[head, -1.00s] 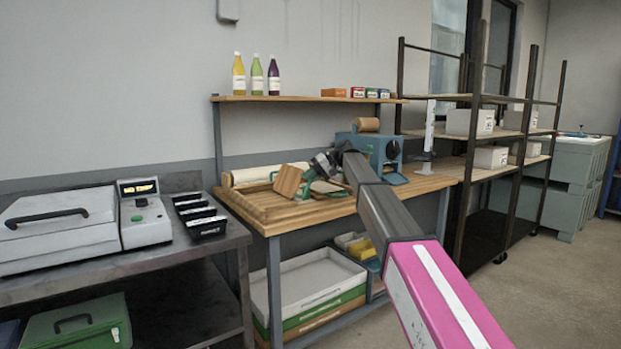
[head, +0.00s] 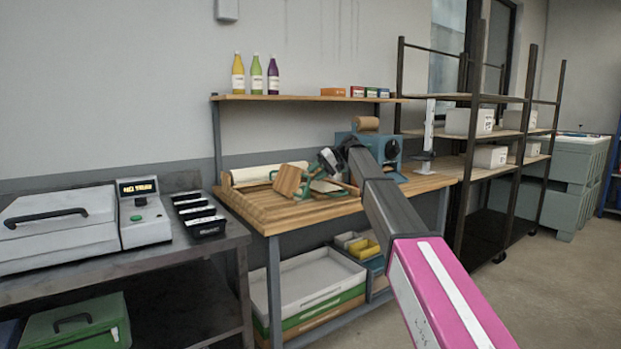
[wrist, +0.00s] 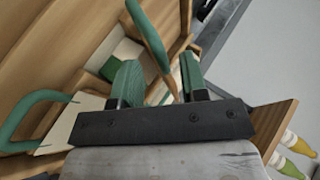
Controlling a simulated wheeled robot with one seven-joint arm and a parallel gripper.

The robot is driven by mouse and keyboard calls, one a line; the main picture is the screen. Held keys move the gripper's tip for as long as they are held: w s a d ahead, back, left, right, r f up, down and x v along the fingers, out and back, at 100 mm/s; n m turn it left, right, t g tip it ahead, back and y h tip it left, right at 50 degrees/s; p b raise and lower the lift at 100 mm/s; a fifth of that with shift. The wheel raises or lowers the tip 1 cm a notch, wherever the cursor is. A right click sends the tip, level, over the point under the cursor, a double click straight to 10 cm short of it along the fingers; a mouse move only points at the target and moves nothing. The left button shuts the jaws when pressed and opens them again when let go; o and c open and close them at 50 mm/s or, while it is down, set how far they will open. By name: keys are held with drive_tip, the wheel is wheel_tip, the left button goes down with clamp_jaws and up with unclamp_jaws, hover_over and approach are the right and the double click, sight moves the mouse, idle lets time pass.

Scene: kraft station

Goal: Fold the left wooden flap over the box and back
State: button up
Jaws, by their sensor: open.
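The left wooden flap (head: 287,181) stands tilted up at the left side of the box (head: 325,187) on the wooden workbench in the head view. The box is small there and partly hidden by my arm. My gripper (head: 320,173) is just right of the flap, over the box, and looks empty. In the wrist view my gripper's green fingers (wrist: 158,78) are apart. A green handle (wrist: 35,112) shows at left, and another green curved piece (wrist: 150,38) lies beyond the fingers.
A shelf (head: 300,98) with bottles is above. The bench's front left (head: 260,213) is clear.

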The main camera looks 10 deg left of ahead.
drive_tip(key=v, duration=0.7)
drive_tip(key=shift+d+r, duration=0.2)
drive_tip(key=shift+d, duration=0.05)
idle(0.4)
